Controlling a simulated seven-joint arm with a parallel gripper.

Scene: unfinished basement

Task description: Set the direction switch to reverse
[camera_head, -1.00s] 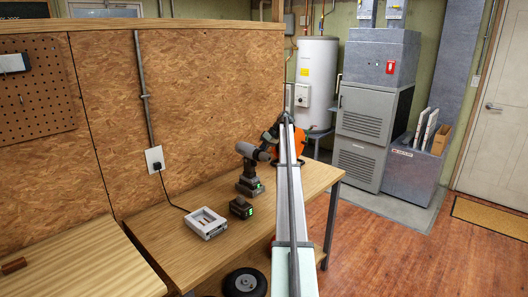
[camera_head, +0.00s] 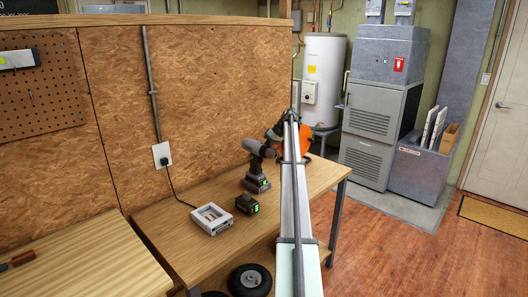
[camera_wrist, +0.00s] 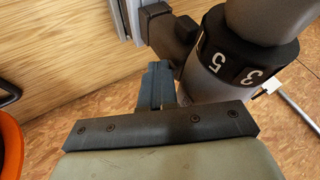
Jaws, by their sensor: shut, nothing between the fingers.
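The drill (camera_head: 258,160) stands upright on its battery on the workbench (camera_head: 190,255), left of my arm. In the wrist view its collar with white numbers (camera_wrist: 245,62) and grey body (camera_wrist: 215,85) fill the upper right. A dark part of the drill (camera_wrist: 172,38) lies just beyond my fingertips; I cannot make out the direction switch or its setting. My gripper (camera_wrist: 157,72) is shut and empty, its tips close beside the drill. I cannot tell whether they touch it.
A spare battery (camera_head: 247,204) and a corded charger (camera_head: 211,218) stand left of the drill. An orange object (camera_head: 305,140) is partly hidden behind my arm. The particle-board wall (camera_head: 210,90) rises behind the bench. A wheel (camera_head: 249,281) shows below the front edge.

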